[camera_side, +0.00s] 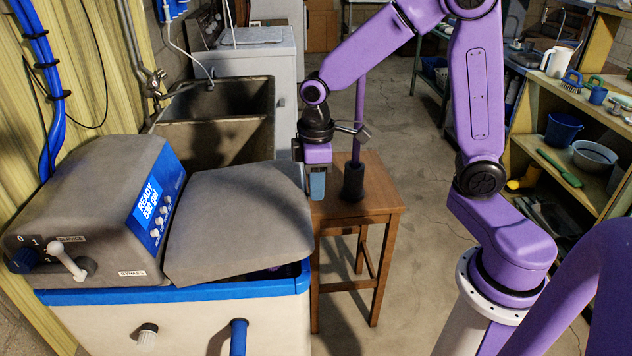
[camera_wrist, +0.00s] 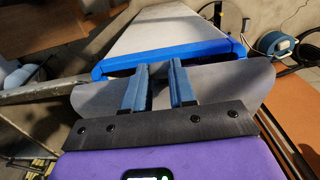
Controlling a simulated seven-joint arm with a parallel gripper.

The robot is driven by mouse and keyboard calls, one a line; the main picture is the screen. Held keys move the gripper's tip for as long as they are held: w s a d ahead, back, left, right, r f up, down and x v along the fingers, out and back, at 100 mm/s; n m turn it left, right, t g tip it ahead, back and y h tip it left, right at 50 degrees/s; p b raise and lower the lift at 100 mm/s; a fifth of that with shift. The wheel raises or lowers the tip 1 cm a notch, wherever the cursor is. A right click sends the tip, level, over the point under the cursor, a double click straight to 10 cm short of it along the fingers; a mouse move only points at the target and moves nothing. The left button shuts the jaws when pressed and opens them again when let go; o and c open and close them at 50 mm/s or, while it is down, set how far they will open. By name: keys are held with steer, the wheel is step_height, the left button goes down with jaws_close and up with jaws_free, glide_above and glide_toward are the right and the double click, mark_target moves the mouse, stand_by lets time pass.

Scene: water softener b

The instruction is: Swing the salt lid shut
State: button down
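The salt lid (camera_side: 235,225) is a broad grey panel on the water softener, beside its control head. In the side view it is tilted, and a dark gap shows between its front edge and the blue rim (camera_side: 205,296), so it stands ajar. My gripper (camera_side: 317,186) points down just past the lid's right edge. In the wrist view the two blue fingers of my gripper (camera_wrist: 160,72) are apart, with nothing seen held between them. The lid (camera_wrist: 232,84) spreads behind the fingers, close to them. Whether they touch it I cannot tell.
The control head (camera_side: 95,205) with a blue display and a white lever (camera_side: 66,260) stands left of the lid. A wooden stool (camera_side: 375,195) stands to the right, bearing a dark object. A sink (camera_side: 215,120) is behind. Shelves (camera_side: 575,130) line the far right.

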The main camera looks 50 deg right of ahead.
step_height(320, 180, down, 8)
steer(key=shift+s+d, duration=0.3)
steer(key=c, duration=0.9)
jaws_free()
steer(key=shift+w+a, duration=0.1)
steer(key=shift+r, duration=0.1)
step_height(320, 180, up, 17)
steer(key=shift+r, duration=0.2)
